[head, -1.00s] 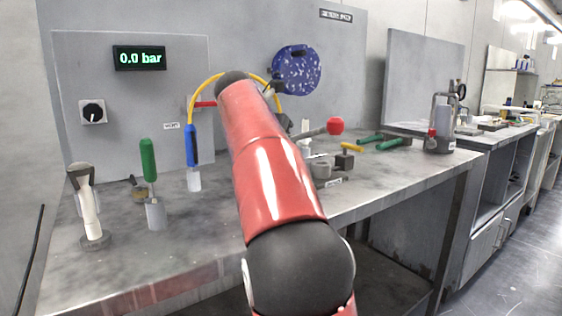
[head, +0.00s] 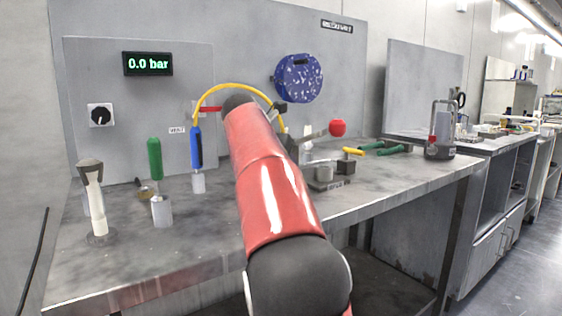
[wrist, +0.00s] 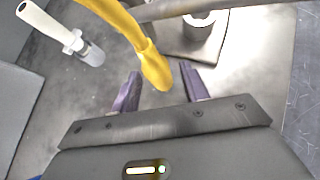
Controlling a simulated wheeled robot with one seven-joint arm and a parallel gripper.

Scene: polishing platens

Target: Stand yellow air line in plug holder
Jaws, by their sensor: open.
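The yellow air line (head: 238,86) arches from the blue-handled piece (head: 196,147) at the panel over to the right, behind my arm. In the wrist view, its thick yellow end (wrist: 155,68) hangs between the open purple fingers of my gripper (wrist: 160,88), with gaps on both sides. In the head view, my arm hides most of the gripper. A round metal cup (wrist: 199,22) on a square plate lies beyond the fingers in the wrist view. I cannot tell whether it is the plug holder.
A green handle (head: 155,158) and a white-stemmed tool (head: 97,209) stand at left. A red-knobbed lever (head: 337,128), a blue speckled disc (head: 298,78) and green-handled tools (head: 390,150) are at right. A white piece with a clear tip (wrist: 75,42) is near the gripper.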

